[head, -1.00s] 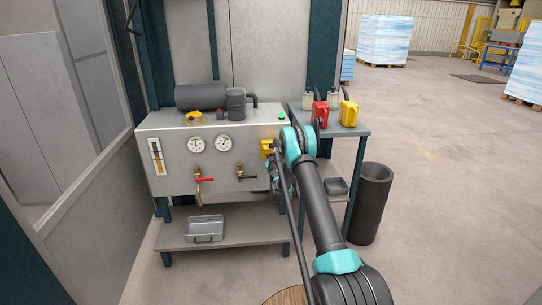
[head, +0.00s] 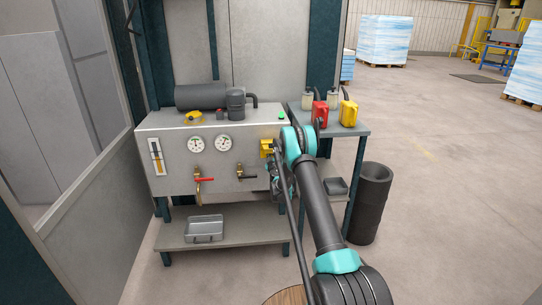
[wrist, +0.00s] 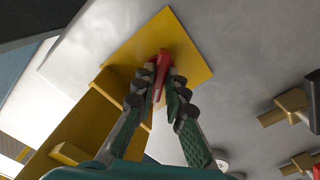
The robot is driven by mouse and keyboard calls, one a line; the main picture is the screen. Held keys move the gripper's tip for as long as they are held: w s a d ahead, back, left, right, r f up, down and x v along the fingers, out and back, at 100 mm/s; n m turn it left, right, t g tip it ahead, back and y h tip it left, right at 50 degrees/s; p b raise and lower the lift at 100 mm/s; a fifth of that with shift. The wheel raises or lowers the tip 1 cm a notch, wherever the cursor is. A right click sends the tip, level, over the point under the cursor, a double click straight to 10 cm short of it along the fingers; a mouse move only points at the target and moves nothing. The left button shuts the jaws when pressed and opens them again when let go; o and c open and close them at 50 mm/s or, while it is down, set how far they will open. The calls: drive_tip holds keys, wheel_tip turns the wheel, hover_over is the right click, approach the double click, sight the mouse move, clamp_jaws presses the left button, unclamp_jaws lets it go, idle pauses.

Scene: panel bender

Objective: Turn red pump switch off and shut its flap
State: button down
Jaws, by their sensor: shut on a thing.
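The red pump switch (wrist: 160,75) is a red handle on a yellow plate (wrist: 188,50), seen in the wrist view. My gripper (wrist: 160,80) is shut on the red switch, one finger on each side of it. A yellow flap (wrist: 95,130) hangs out from the plate at the lower left, swung open. In the head view the yellow switch box (head: 266,147) shows at the right end of the grey unit's front. My arm hides part of the area beside it, and the red switch cannot be made out there.
The grey hydraulic unit (head: 165,127) carries two gauges (head: 223,143), a valve with a red lever (head: 203,180) and a dark-handled valve (head: 246,176). A side table (head: 362,132) with red and yellow cans stands right. Open floor lies further right.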

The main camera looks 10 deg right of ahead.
drive_tip(key=shift+r+n, duration=0.1)
drive_tip(key=shift+n, duration=4.9)
drive_tip(key=c, duration=1.6)
unclamp_jaws()
drive_tip(key=shift+o, duration=0.2)
drive_tip(key=s, duration=1.2)
